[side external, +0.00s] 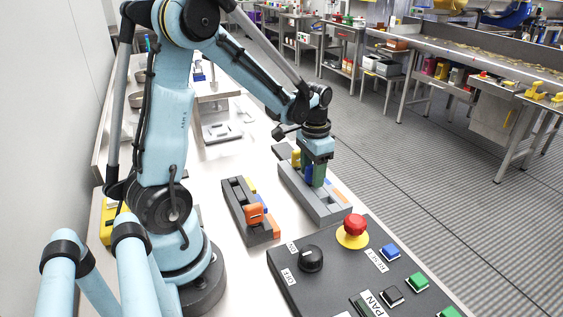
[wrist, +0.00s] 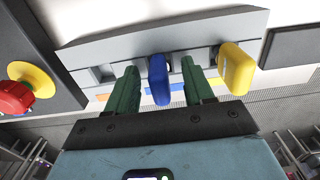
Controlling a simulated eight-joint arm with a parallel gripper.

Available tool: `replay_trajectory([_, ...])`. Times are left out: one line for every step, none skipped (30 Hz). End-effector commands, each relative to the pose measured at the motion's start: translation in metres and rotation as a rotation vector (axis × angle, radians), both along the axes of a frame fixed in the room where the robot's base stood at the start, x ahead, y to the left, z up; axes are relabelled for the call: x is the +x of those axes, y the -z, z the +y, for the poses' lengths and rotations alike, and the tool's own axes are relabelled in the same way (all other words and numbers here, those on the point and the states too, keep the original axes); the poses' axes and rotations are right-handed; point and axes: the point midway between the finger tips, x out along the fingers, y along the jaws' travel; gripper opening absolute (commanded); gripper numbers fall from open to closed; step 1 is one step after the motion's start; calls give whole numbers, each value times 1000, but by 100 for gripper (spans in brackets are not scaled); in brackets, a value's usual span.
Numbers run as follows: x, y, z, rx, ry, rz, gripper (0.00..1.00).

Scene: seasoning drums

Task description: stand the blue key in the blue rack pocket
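The blue key (wrist: 157,80) stands at the middle pocket of the grey rack (wrist: 120,50); its far end meets the pocket, but how deep it sits is hidden. My gripper (wrist: 160,88) has its two green fingers on either side of the blue key, with a visible gap at each side, so it is open around it. In the side view my gripper (side external: 313,172) is low over the grey rack (side external: 318,202), the blue key (side external: 308,174) partly hidden between the fingers. A blue label (wrist: 178,87) marks the rack front near the key.
A yellow key (wrist: 237,68) stands in the right pocket, close to my right finger. The left pocket (wrist: 103,73) is empty, with an orange label. A second rack (side external: 236,200) holds an orange key (side external: 254,213). A control panel with a red button (side external: 354,225) stands in front.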

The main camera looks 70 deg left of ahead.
Motion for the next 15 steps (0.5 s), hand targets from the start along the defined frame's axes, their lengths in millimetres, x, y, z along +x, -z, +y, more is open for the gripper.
replay_trajectory([0, 0, 0, 0, 0, 0, 53])
replay_trajectory([0, 0, 0, 0, 0, 0, 53])
replay_trajectory([0, 0, 0, 0, 0, 0, 53])
replay_trajectory([0, 0, 0, 0, 0, 0, 53])
replay_trajectory([0, 0, 0, 0, 0, 0, 53])
replay_trajectory([0, 0, 0, 0, 0, 0, 53])
replay_trajectory([0, 0, 0, 0, 0, 0, 53])
replay_trajectory([0, -1, 0, 0, 0, 0, 53])
replay_trajectory([0, -2, 0, 0, 0, 0, 53])
replay_trajectory([0, -3, 0, 0, 0, 0, 53])
replay_trajectory([0, -4, 0, 0, 0, 0, 53])
replay_trajectory([0, -7, 0, 0, 0, 0, 53])
replay_trajectory([0, -10, 0, 0, 0, 0, 53])
replay_trajectory([0, -14, 0, 0, 0, 0, 53])
replay_trajectory([0, -19, 0, 0, 0, 0, 53])
